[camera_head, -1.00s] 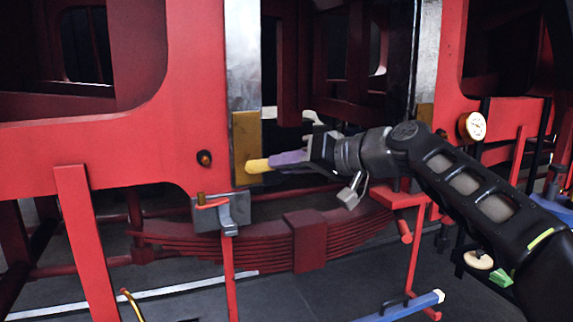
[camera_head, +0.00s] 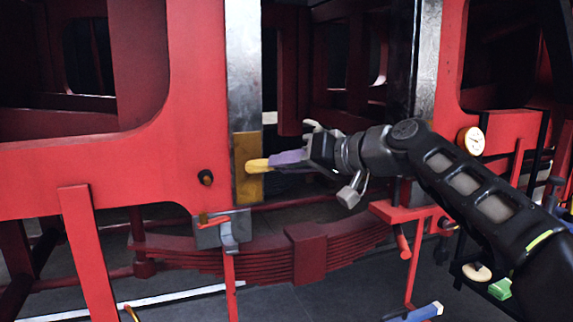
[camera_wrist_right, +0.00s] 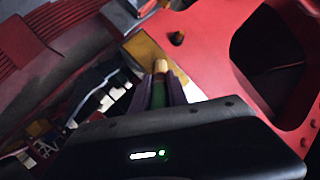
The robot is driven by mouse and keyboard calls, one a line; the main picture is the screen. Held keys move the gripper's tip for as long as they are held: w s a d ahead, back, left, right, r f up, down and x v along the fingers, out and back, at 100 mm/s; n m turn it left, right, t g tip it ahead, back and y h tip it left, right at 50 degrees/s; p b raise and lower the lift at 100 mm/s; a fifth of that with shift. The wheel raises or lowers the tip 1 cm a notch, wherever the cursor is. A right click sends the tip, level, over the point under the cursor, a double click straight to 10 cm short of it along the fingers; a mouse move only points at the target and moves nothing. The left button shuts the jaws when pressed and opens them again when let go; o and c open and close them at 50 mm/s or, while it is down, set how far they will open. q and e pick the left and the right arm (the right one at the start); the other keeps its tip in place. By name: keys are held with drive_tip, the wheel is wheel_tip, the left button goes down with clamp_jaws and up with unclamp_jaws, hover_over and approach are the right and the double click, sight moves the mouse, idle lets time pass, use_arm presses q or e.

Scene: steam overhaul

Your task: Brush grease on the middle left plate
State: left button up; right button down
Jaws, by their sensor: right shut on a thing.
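The left upright of the opening in the red frame carries a bare grey metal strip (camera_head: 243,70). Below it is a yellow-brown plate (camera_head: 246,190), which also shows in the right wrist view (camera_wrist_right: 143,45). My right gripper (camera_head: 288,157), with purple fingers, is shut on a brush with a yellow tip (camera_head: 257,165). In the right wrist view, the brush's green handle lies between the fingers (camera_wrist_right: 161,90). The brush tip lies over the yellow-brown plate at about mid height; whether it touches cannot be told. My left gripper is not in view.
A dark bolt (camera_head: 206,177) sticks out left of the plate. A grey clamp (camera_head: 225,230) on a red post stands just below. A red leaf spring (camera_head: 265,259) lies under the opening. A round gauge (camera_head: 471,140) is on the right.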

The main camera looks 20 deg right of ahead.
drive_tip(key=shift+r+p, duration=1.1)
drive_tip(key=shift+r, duration=0.55)
drive_tip(key=shift+r+p, duration=1.6)
drive_tip(key=shift+r, duration=0.35)
drive_tip(key=shift+f, duration=0.1)
drive_tip(key=shift+f+b, duration=1.85)
drive_tip(key=shift+b, duration=0.25)
drive_tip(key=shift+f, duration=0.1)
wheel_tip(320, 180, down, 4)
drive_tip(key=b, duration=0.4)
